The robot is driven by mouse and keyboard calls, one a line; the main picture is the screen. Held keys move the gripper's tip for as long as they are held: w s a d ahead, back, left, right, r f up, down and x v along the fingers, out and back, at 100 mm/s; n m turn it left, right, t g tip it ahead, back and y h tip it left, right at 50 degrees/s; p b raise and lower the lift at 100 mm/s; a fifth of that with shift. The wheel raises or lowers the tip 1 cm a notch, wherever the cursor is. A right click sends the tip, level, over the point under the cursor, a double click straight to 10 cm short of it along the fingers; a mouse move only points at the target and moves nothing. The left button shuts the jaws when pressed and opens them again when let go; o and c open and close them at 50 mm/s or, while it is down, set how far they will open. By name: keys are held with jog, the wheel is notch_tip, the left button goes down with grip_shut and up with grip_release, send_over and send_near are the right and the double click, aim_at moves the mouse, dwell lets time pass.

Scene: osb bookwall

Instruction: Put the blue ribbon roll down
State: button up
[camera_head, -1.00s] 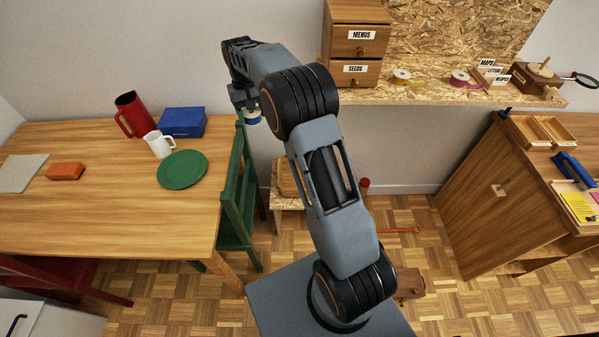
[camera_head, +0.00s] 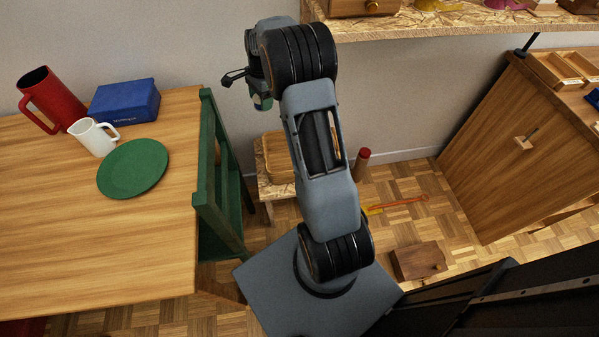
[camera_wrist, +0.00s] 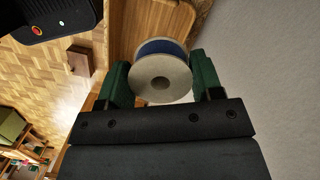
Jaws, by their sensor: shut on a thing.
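The blue ribbon roll (camera_wrist: 163,76) has a pale round flange with a hole in the middle, and a band of blue ribbon shows behind the flange. My gripper (camera_wrist: 161,84) is shut on it, with one green finger pad on each side. In the head view my gripper (camera_head: 262,96) is in the air to the right of the green chair, and only a small part of the roll shows there. A wooden board or tray lies beyond the roll in the wrist view; I cannot tell how far the roll is from it.
A green chair (camera_head: 213,180) stands beside the table (camera_head: 130,230). The table bears a red jug (camera_head: 50,99), white mug (camera_head: 93,136), blue box (camera_head: 125,102) and green plate (camera_head: 133,168). A low stool (camera_head: 277,189) is by the wall, under a shelf (camera_head: 450,21). A wooden block (camera_head: 418,261) lies on the floor.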

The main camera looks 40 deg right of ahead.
jog(key=s+d+f+m+b, duration=0.2)
jog(key=f+m+b, duration=0.3)
jog(key=f, duration=0.5)
jog(key=s+d+f+m+t+b, duration=0.1)
jog(key=d+f+m+b, duration=0.3)
jog(key=f, duration=0.7)
jog(key=s+d+f+m+h+b, duration=0.1)
jog(key=s+d+f+m+b, duration=0.3)
jog(key=f+m+b, duration=0.3)
notch_tip(320, 180, down, 4)
jog(key=shift+r+b, duration=0.15)
jog(key=shift+b, duration=1.55)
jog(key=shift+f, duration=0.2)
jog(key=o, duration=1)
